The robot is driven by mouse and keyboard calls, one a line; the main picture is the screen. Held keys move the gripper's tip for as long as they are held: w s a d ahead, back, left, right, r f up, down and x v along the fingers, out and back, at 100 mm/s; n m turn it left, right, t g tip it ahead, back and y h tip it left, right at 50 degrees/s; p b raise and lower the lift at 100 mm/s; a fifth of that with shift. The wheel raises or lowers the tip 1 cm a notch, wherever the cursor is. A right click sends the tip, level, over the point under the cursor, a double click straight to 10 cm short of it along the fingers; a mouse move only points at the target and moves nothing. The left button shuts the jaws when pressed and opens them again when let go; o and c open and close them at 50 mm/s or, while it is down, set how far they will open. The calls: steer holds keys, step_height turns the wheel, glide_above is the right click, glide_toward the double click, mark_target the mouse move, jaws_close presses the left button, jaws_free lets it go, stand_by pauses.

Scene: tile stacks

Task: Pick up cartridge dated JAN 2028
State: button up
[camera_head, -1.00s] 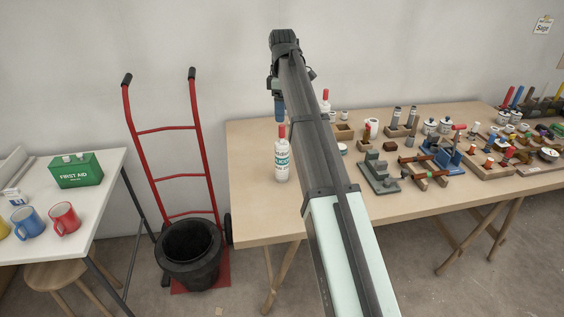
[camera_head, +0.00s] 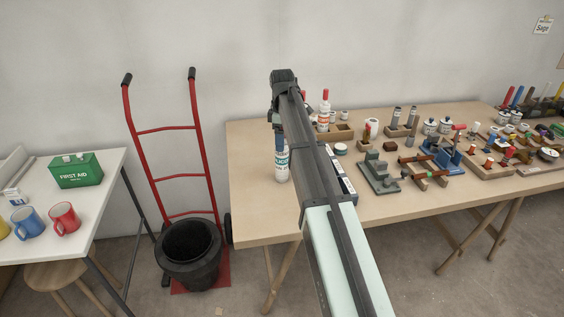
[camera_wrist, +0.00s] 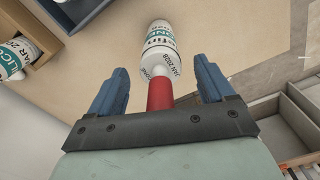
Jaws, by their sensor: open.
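The white cartridge dated JAN 2028 (camera_wrist: 163,47), with teal lettering and a red nozzle, stands on the wooden table. In the head view, its lower body (camera_head: 282,168) shows below my gripper, and its top is hidden. In the wrist view, my gripper (camera_wrist: 161,72) is open, with one blue finger on each side of the red nozzle. The fingers show gaps to it and hold nothing. A second cartridge (camera_wrist: 17,56) marked MAR, its year not clear, lies toward the wrist view's left edge, by a wooden holder.
A white cartridge with a red nozzle (camera_head: 324,112) stands behind my arm.

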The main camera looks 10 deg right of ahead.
steer(key=shift+f, duration=0.3)
jaws_close()
stand_by(0.6)
